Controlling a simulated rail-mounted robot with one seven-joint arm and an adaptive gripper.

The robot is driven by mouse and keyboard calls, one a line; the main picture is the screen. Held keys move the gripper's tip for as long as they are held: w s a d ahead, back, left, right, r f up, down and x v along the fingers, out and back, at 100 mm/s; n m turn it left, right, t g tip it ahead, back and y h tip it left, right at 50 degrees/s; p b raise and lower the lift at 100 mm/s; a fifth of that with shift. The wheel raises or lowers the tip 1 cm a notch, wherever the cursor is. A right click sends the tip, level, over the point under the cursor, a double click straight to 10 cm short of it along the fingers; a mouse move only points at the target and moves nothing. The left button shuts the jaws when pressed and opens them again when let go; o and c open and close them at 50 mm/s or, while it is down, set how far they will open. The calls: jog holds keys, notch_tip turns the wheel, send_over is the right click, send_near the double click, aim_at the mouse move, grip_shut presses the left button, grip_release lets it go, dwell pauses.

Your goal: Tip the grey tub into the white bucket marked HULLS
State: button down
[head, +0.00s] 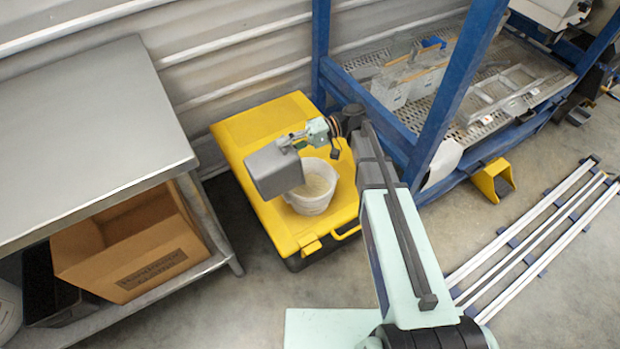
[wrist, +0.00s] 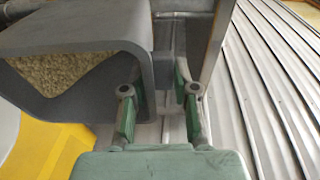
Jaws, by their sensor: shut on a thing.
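The grey tub (head: 272,170) is in my gripper (head: 288,141), raised above the yellow case and tilted beside and partly over the left rim of the white bucket. Beige grainy material shows inside the tub. The white bucket (head: 313,203) stands upright on the yellow case, with pale material inside. Part of it shows at the left edge of the wrist view (wrist: 7,125). No marking on the bucket is readable.
The bucket stands on a yellow case (head: 250,125) on the floor. A metal table (head: 85,130) with a cardboard box (head: 135,250) beneath is at left. A blue frame (head: 455,85) stands at right. Rails (head: 545,235) lie on the floor at right.

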jog(key=w+d+y+b, duration=0.1)
jog(key=d+f+y+b, duration=0.1)
jog(key=w+d+f+g+y+b, duration=0.1)
jog(key=b, duration=0.1)
jog(key=shift+w+d+m, duration=0.3)
jog(key=shift+w+d, duration=0.05)
jog(key=shift+d, duration=0.05)
jog(key=b, duration=0.4)
jog(key=shift+w+d+f, duration=0.1)
jog(key=shift+w+d, duration=0.05)
jog(key=shift+d, duration=0.05)
jog(key=b, duration=0.6)
jog(key=shift+d+y, duration=0.25)
jog(key=shift+y, duration=0.15)
jog(key=shift+w+d+r+g+y+p, duration=0.25)
jog(key=shift+w+d+g+y+p, duration=0.15)
jog(key=shift+d+p, duration=0.2)
jog(key=shift+s+a, duration=0.15)
